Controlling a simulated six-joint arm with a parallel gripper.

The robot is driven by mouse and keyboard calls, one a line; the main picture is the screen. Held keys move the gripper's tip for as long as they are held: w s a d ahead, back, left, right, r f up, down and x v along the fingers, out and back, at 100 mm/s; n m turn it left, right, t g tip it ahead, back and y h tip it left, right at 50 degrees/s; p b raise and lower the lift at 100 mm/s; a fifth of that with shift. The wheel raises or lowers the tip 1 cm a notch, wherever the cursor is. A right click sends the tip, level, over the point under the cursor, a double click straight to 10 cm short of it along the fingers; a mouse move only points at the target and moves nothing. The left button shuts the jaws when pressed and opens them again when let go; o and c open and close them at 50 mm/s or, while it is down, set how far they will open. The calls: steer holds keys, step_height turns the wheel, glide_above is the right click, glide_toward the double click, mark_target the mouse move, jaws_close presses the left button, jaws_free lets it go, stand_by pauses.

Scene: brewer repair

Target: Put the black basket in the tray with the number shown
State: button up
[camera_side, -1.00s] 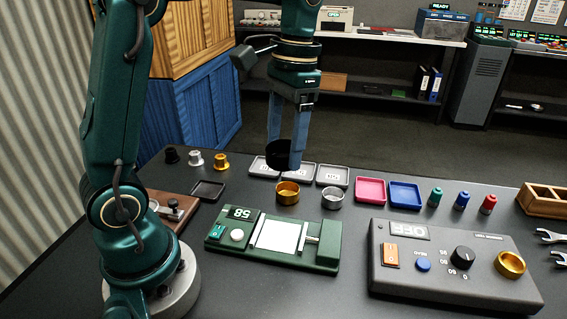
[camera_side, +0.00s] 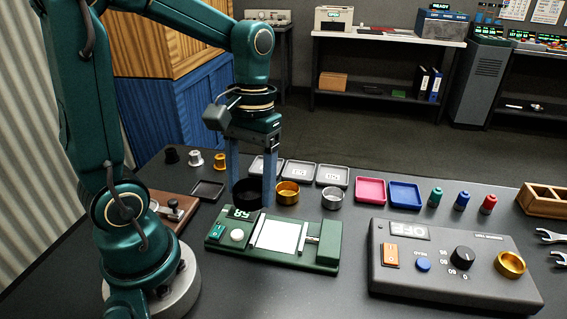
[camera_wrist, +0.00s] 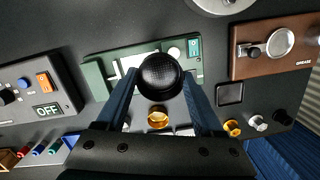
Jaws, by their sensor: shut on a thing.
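The black basket (camera_side: 245,193) is between the fingers of my gripper (camera_side: 250,202), low behind the left end of the green device. My gripper is shut on it. In the wrist view the basket (camera_wrist: 160,74) shows its dark mesh between the fingertips. Whether it touches the table is hard to tell. Three grey trays with labels stand behind: a left one (camera_side: 257,168), partly behind a finger, a middle one (camera_side: 298,182) and a right one (camera_side: 332,183). Their labels are too small to read. The green device (camera_side: 327,245) has a number display (camera_side: 241,213), partly hidden by a finger.
A gold basket (camera_side: 288,193) and a silver one (camera_side: 332,198) stand just right of my gripper. A small black tray (camera_side: 208,190) lies to the left. Pink (camera_side: 370,190) and blue (camera_side: 405,195) trays lie right. The grey control box (camera_side: 455,270) reads OFF.

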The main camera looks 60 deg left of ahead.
glide_above(286, 292)
step_height(286, 292, down, 7)
steer(key=shift+w+a+r, duration=0.15)
steer(key=shift+f, duration=2.05)
steer(key=shift+f, duration=0.1)
steer(key=o, duration=1.5)
